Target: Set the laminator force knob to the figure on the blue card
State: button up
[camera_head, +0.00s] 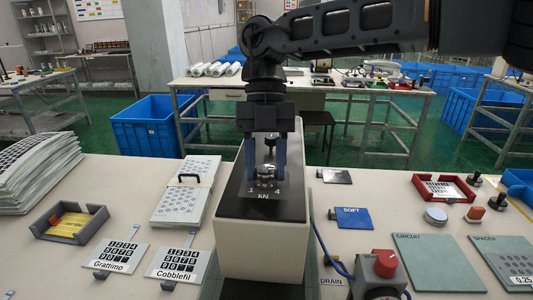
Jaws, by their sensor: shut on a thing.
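The laminator (262,245) is a cream box with a black top in the middle of the bench. Where the knob points is too small to tell. The blue card (354,218) lies flat right of the laminator and reads "SOFT"; I make out no figure on it.
Keypad films labelled Grattimo (116,254) and Cobblefil (179,261) lie to the left, near a grey tray (66,222). Green sheets (438,262) and a red tray (443,187) lie further right.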

jog(key=n+h+p, duration=0.1)
jog(key=n, duration=0.2)
jog(key=n+h, duration=0.1)
jog(key=n, duration=0.2)
jog(key=shift+a+r+n+t+p, duration=0.1)
jog(key=shift+a+n+t+p, duration=0.1)
jog(key=shift+n+t+p, duration=0.15)
jog(key=n+t+h, duration=0.1)
jog(key=n, duration=0.2)
jog(key=n+h, duration=0.1)
jog(key=n, duration=0.2)
jog(key=shift+s+a+t, duration=0.1)
jog(key=shift+t, duration=0.25)
jog(key=n+t, duration=0.1)
jog(key=n, duration=0.2)
jog(key=n+t, duration=0.1)
jog(key=n, duration=0.2)
jog(key=shift+s+n+h+b, duration=0.15)
jog(key=shift+n+h+b, duration=0.2)
jog(key=shift+h, duration=0.05)
jog(key=n+t+b, duration=0.1)
jog(key=n, duration=0.2)
jog(key=n+t+b, duration=0.1)
jog(key=n, duration=0.2)
jog(key=shift+s+t+y, duration=0.15)
jog(key=shift+t+y, duration=0.15)
jog(key=shift+t, duration=0.1)
jog(key=shift+n, duration=0.3)
jog(key=o, duration=1)
jog(key=shift+o, duration=0.2)
